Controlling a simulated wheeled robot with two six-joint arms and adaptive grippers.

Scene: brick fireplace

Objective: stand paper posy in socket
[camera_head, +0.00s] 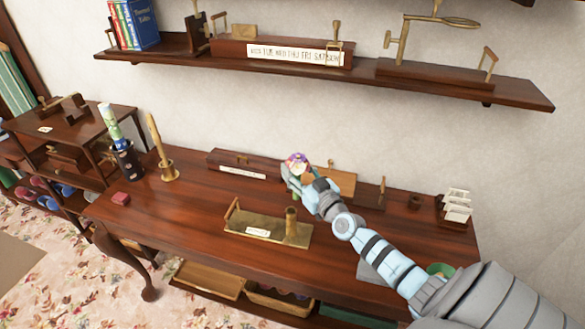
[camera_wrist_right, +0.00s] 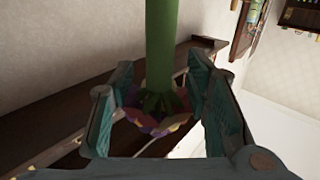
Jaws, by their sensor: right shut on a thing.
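My right gripper (camera_head: 299,176) is over the back middle of the desk, shut on the paper posy. The posy's colourful flower head (camera_head: 297,162) shows at the fingertips in the head view. In the right wrist view the green stem (camera_wrist_right: 161,50) runs to the top edge, and the pink, purple and yellow flower head (camera_wrist_right: 150,123) sits between the fingers (camera_wrist_right: 160,105). A brass stand (camera_head: 250,222) with a handle, white label and upright tube socket (camera_head: 291,223) rests on the desk, in front of and below the gripper, apart from the posy. My left gripper is out of view.
A brass candlestick (camera_head: 168,172) and a dark holder with a rolled paper (camera_head: 112,122) stand at the left. A shelf (camera_head: 520,93) hangs above.

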